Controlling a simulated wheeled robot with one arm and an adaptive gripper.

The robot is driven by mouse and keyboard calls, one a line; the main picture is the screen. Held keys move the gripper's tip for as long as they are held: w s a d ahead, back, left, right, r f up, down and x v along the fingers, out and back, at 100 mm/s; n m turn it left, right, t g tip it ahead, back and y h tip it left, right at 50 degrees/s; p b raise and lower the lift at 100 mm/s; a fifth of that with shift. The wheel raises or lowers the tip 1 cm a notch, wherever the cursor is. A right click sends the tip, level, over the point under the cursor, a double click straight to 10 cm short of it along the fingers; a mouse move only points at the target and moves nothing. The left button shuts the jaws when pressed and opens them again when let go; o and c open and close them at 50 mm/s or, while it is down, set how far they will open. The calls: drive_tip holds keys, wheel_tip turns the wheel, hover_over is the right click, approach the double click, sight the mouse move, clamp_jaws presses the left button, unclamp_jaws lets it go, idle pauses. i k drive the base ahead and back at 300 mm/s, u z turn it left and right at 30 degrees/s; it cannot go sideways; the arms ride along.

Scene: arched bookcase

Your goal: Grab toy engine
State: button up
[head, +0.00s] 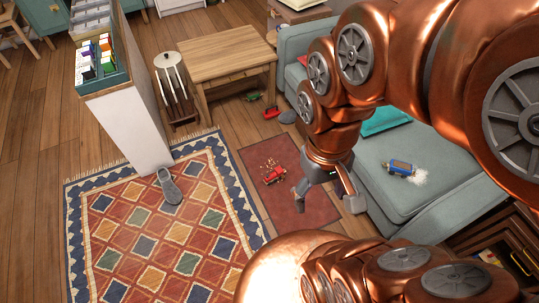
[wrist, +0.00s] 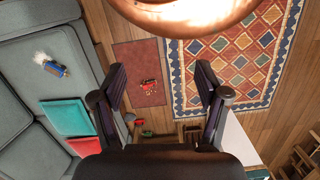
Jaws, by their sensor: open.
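Several small toy vehicles are in view, and I cannot tell for certain which is the toy engine. A blue toy (head: 400,168) with tan parts lies on the sofa seat beside a white patch; it also shows at the left of the wrist view (wrist: 56,68). A red toy (head: 274,175) lies on the dark red mat, with pale crumbs near it; in the wrist view the red toy (wrist: 149,84) appears between my fingers, far below. My gripper (head: 328,193) is open and empty, held above the floor between mat and sofa; its fingers (wrist: 160,86) are spread.
A red toy (head: 271,113) and a green toy (head: 253,97) lie on the floor by the wooden table (head: 220,58). The grey-green sofa (head: 415,198) stands right. A grey slipper (head: 168,186) lies on the patterned rug (head: 130,243). A white shelf unit (head: 128,125) stands left.

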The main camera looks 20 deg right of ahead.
sight(268, 180)
drive_tip(key=k, duration=1.15)
drive_tip(key=u, duration=1.05)
drive_tip(key=i, duration=1.6)
drive_tip(key=z, duration=0.85)
drive_tip(key=i, duration=0.2)
drive_tip(key=z, duration=0.45)
